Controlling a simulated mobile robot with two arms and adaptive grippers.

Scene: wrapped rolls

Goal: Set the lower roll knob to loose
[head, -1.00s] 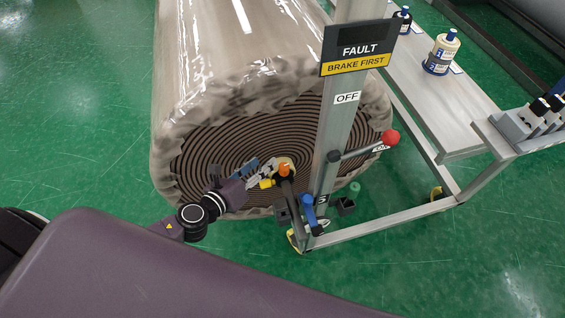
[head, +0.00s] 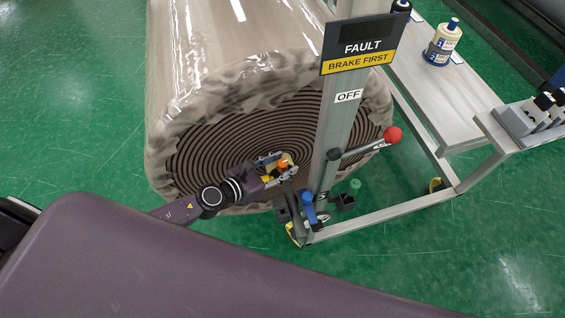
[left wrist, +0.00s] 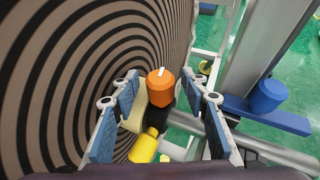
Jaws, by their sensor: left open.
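The orange knob (head: 283,163) with a white pointer line sits in front of the wrapped roll's spiral end face (head: 225,150). It also shows in the left wrist view (left wrist: 161,88), on a dark stem beside a yellow part (left wrist: 143,149). My left gripper (head: 276,168) is open, with one finger on each side of the knob. In the left wrist view its blue-padded fingers (left wrist: 160,118) stand left and right of the knob, with gaps visible. My right gripper is not in view.
A grey post (head: 333,145) carries a FAULT / BRAKE FIRST sign (head: 360,46) and an OFF label. A red-knobbed lever (head: 392,135) sticks out to the right. A blue handle (head: 308,208) is low by the post. A bench (head: 450,95) holds bottles.

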